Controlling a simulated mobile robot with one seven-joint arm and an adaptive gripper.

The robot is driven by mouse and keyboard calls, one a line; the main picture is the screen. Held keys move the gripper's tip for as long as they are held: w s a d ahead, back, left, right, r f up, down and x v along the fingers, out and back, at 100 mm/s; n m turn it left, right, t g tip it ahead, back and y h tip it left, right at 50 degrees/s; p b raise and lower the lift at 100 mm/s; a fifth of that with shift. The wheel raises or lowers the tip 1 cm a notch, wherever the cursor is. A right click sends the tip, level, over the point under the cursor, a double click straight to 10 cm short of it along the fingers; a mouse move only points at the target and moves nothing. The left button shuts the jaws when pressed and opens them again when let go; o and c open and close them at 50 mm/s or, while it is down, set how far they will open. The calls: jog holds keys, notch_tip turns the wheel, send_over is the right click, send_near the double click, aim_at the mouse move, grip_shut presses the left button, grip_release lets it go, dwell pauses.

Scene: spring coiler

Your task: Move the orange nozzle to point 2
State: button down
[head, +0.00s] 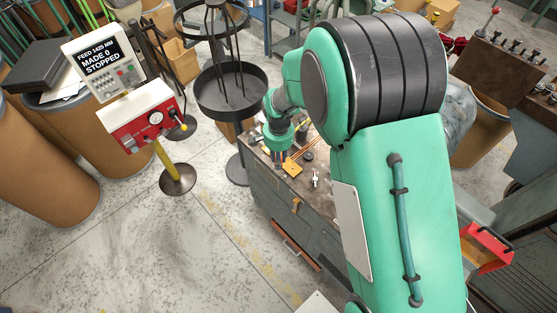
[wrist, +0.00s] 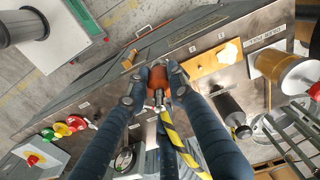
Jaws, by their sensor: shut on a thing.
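The orange nozzle (wrist: 158,77) shows in the middle of the wrist view, with a metal tip toward the camera. My gripper (wrist: 158,72) is shut on it, with one dark blue finger on each side. The nozzle is over the bench top (wrist: 120,92); I cannot tell whether it touches the bench. In the head view my gripper (head: 279,158) is low over the bench, and the nozzle is not clear.
An amber cylinder (wrist: 284,75) is farther right. Coloured knobs (wrist: 62,129) are at lower left. A yellow-black striped strip (wrist: 171,135) runs below the gripper. A control stand (head: 140,115) reads "STOPPED".

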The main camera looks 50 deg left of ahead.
jog(key=w+a+f, duration=0.2)
jog(key=w+a, duration=0.5)
jog(key=w, duration=0.1)
jog(key=shift+f, duration=0.25)
jog(key=shift+w+f, duration=0.1)
jog(key=shift+f, duration=0.05)
dwell(0.5)
jog(key=shift+f+b, duration=1.3)
jog(key=shift+f, duration=1.65)
jog(key=shift+d+f+b, duration=0.1)
jog(key=shift+f+b, duration=0.25)
jog(key=shift+f, duration=0.2)
jog(key=c, duration=1.4)
grip_release()
jog(key=shift+c, duration=0.2)
notch_tip(320, 180, up, 12)
